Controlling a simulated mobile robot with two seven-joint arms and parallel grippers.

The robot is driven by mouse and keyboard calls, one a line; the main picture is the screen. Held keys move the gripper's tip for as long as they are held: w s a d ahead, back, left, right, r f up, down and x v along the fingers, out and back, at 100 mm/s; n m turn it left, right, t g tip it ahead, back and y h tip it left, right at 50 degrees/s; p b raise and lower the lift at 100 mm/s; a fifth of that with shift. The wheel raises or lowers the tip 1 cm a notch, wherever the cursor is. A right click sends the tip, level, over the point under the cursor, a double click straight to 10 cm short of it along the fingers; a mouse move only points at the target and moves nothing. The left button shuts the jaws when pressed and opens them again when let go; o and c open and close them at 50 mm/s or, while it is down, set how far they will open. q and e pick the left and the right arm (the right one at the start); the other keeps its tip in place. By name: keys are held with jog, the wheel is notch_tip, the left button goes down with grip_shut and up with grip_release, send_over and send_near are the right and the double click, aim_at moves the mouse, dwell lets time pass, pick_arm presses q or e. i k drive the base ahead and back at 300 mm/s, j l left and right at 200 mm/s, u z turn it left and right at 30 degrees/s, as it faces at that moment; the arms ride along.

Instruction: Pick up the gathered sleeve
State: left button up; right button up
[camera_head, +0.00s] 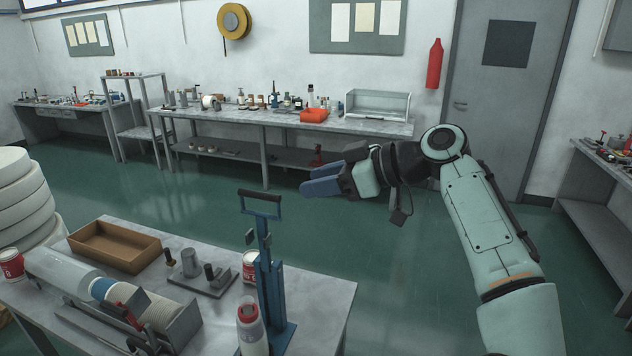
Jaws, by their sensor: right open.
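A pale translucent sleeve-like cylinder (62,270) lies on its side in a metal cradle (185,328) at the left of the near table; I cannot tell for certain that it is the gathered sleeve. A blue and white band (103,287) and a ribbed cream stack (160,312) lie in line with it, partly hidden by red and dark parts. My right gripper (312,183) has blue fingers and is open and empty. It is in the air beyond the near table, well right of the cradle. My left gripper is not in view.
A blue upright press (270,280) stands on the near table (325,300), with a red-capped bottle (250,325) in front. A brown tray (115,246) and a grey block with posts (200,275) are behind the cradle. The table's right end is clear.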

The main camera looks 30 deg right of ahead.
aim_at(251, 337)
jog(key=k+l, duration=0.8)
jog(key=l, duration=0.1)
